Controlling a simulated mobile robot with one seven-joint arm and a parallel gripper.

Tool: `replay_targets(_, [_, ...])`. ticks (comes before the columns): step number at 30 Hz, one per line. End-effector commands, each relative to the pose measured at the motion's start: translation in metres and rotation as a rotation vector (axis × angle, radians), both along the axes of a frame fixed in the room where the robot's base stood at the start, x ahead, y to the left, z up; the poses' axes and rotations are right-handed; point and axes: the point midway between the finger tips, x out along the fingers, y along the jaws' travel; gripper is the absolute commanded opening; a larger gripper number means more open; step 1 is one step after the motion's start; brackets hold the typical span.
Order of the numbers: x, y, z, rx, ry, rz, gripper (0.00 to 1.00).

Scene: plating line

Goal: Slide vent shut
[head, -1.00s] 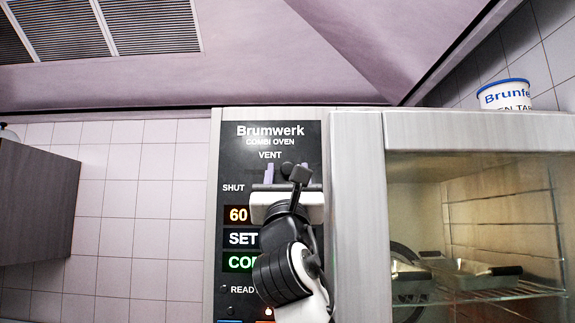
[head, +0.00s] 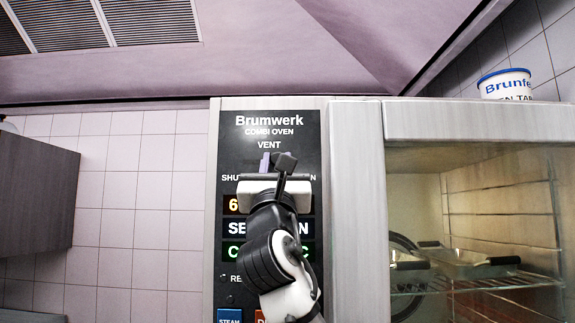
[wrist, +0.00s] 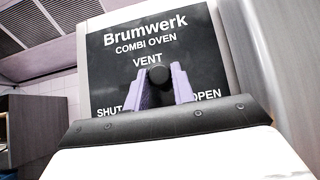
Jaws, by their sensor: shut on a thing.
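The combi oven's black control panel (head: 228,150) has a VENT label with SHUT at left and OPEN at right. The round black vent knob (wrist: 158,74) sits below the VENT label, between those two words in the wrist view. My gripper (wrist: 161,82) is shut on the knob, one purple finger on each side. In the head view my gripper (head: 273,162) is in front of the panel. There my wrist hides most of the knob and parts of both end labels. The knob's track is hidden.
The oven's glass door (head: 480,210) is right of the panel, with trays (head: 465,264) on a rack inside. A white tub (head: 505,84) stands on top of the oven. A dark cabinet (head: 35,190) hangs at left. Tiled wall lies between cabinet and oven.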

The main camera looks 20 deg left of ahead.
Motion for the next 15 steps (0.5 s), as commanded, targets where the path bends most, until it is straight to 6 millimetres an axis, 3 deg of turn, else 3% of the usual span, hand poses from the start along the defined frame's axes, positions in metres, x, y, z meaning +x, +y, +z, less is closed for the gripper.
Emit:
replay_targets(1, [-0.005,0.015,0.001,-0.005,-0.002,0.003,0.0])
replay_targets(6, [-0.012,0.045,0.001,-0.003,-0.001,0.003,0.0])
replay_targets(15, [-0.015,0.054,0.0,-0.001,-0.003,0.005,0.0])
